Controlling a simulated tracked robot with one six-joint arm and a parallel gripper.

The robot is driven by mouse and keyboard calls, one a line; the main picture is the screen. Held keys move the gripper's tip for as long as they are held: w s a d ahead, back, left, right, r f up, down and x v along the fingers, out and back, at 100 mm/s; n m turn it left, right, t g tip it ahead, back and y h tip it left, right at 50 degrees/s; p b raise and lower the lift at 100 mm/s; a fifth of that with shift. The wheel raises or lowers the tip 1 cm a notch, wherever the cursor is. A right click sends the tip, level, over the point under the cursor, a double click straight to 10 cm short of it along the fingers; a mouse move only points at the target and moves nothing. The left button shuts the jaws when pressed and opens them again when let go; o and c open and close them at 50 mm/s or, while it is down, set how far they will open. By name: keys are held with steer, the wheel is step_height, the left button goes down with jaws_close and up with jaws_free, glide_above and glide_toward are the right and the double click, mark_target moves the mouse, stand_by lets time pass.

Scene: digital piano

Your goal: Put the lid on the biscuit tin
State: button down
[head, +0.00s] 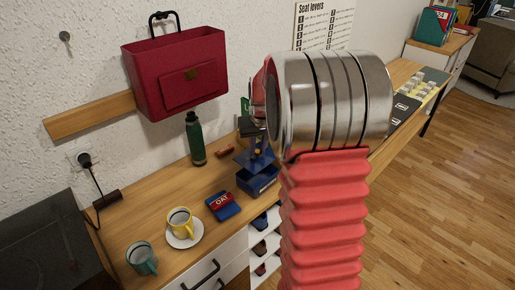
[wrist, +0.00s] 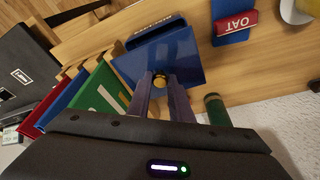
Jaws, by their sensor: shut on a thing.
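My gripper (wrist: 160,82) is shut on the yellowish knob (wrist: 161,80) of a square blue lid (wrist: 185,57). In the head view the lid (head: 253,162) hangs above the blue biscuit tin (head: 259,180), apart from it and looking somewhat tilted. The tin stands on the wooden desk. My arm hides part of the space right of the tin in the head view.
A blue and red OAT item (head: 223,205) lies left of the tin. A green bottle (head: 195,139) stands behind, and a small reddish-brown block (head: 224,152) lies nearby. A yellow cup (head: 180,221) on a saucer and a teal mug (head: 142,258) stand farther left. Upright folders (wrist: 85,95) show in the wrist view.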

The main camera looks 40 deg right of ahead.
mark_target(258, 159)
steer(key=shift+f, duration=3)
steer(key=shift+f, duration=0.3)
stand_by(0.5)
steer(key=c, duration=1.5)
jaws_free()
steer(key=shift+o, duration=0.3)
steer(key=o, duration=0.4)
steer(key=shift+r, duration=3.55)
